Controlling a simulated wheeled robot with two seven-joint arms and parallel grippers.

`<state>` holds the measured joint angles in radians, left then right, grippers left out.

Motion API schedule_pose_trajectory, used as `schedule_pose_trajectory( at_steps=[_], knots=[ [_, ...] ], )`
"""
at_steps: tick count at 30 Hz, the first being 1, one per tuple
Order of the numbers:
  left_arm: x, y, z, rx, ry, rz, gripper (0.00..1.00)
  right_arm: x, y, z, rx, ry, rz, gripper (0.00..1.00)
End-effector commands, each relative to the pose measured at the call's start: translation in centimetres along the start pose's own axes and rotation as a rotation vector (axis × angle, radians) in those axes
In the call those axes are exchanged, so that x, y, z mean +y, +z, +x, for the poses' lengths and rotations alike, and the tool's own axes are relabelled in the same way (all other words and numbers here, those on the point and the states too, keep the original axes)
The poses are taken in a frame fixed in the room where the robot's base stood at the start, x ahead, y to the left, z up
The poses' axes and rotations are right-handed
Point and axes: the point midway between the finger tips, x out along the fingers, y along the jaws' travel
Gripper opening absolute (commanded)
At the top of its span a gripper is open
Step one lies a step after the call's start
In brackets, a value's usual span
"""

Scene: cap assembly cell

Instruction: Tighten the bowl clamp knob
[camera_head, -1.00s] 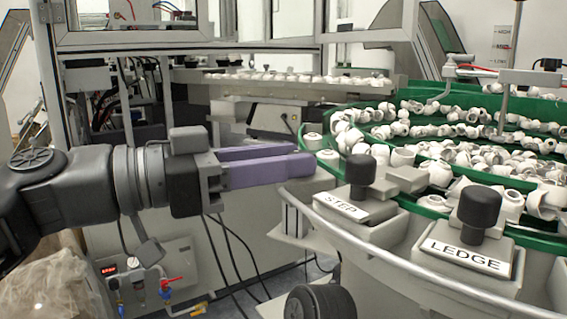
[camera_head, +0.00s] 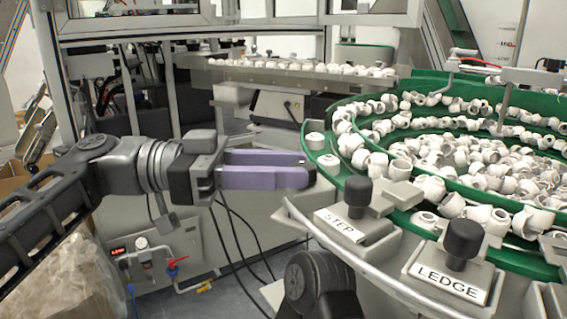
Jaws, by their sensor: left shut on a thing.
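My left gripper (camera_head: 308,170) comes in from the left with two purple fingers. Its tips are at the left edge of the green bowl (camera_head: 334,172), just below a white cap on the rim. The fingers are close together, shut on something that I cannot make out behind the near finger. Two black knobs stand upright on grey blocks at the bowl's front: the STEP knob (camera_head: 357,190) and the LEDGE knob (camera_head: 463,240). Both are right of the gripper and apart from it. No knob shows plainly at the fingertips. My right gripper is not in view.
White caps (camera_head: 455,155) fill the bowl. A curved metal rail (camera_head: 330,243) runs along its front. A straight feed track (camera_head: 290,72) with caps lies behind. Hoses and a valve panel (camera_head: 150,262) are below my left arm. A clear bag (camera_head: 55,285) is at lower left.

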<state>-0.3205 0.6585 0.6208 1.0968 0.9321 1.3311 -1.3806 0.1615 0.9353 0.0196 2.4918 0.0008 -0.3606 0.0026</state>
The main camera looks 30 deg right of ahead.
Motion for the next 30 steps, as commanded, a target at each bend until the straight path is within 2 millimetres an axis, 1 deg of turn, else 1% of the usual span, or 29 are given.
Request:
schedule_pose_trajectory(
  at_steps=[3, 4, 11, 12, 19, 22, 26, 30],
  knots=[
    [0.0, -0.1, 0.0, 0.002, -0.001, 0.000, 0.00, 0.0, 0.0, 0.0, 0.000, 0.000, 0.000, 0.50],
    [0.0, -0.1, 0.0, 0.002, -0.001, 0.000, 0.33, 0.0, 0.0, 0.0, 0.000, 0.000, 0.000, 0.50],
    [0.0, 0.0, 0.0, 0.001, -0.002, 0.000, 0.52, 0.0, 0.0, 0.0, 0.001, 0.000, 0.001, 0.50],
    [0.0, 0.0, 0.0, 0.001, -0.002, 0.000, 0.53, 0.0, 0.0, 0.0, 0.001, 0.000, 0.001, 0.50],
    [0.0, 0.0, 0.0, 0.000, -0.002, 0.000, 0.53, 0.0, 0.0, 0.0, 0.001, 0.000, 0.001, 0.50],
    [0.0, -0.1, -0.5, 0.001, -0.003, 0.000, 0.53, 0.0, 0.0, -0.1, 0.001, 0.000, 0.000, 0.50],
    [-0.1, -0.1, -1.9, 0.001, -0.004, 0.000, 0.53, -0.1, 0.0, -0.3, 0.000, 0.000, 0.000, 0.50],
    [-0.1, -0.3, -4.3, 0.002, -0.005, -0.001, 0.53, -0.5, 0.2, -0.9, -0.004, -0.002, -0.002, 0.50]
  ],
)
